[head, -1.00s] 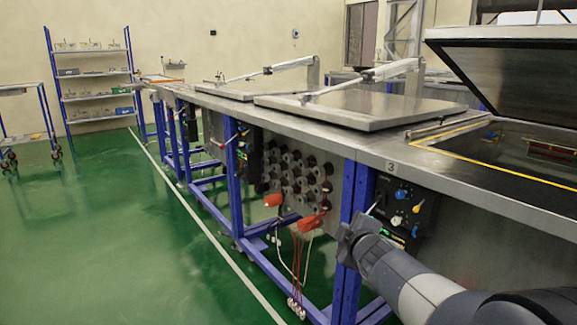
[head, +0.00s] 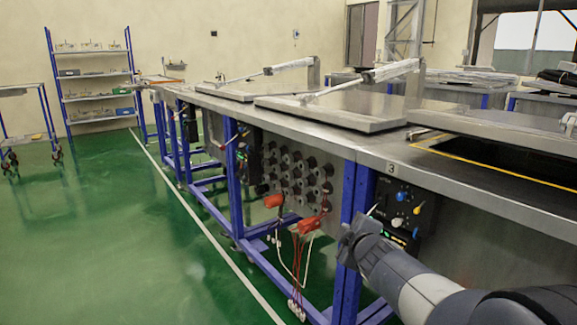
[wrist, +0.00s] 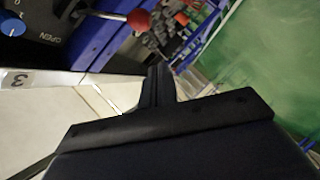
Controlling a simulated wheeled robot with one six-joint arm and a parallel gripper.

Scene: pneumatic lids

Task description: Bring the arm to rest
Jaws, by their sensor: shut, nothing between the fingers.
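My gripper (head: 350,240) is in front of the bench at lower right, just left of and below the station 3 control panel (head: 408,212). In the wrist view its fingers (wrist: 158,86) are together and empty. The panel's red-tipped lever (wrist: 138,20) and blue knob (wrist: 12,25) show at the upper left of that view, apart from the fingers. The station 3 lid (head: 490,122) lies low, almost level, over its yellow-edged well. A dark gap shows below its near edge; I cannot tell whether it is fully seated.
The steel bench (head: 345,148) on blue legs runs away to the left, with two flat lids on it. Orange-red plugs (head: 310,225) and cables hang on its front. A shelf rack (head: 92,75) stands far back. The green floor (head: 110,240) at left is clear.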

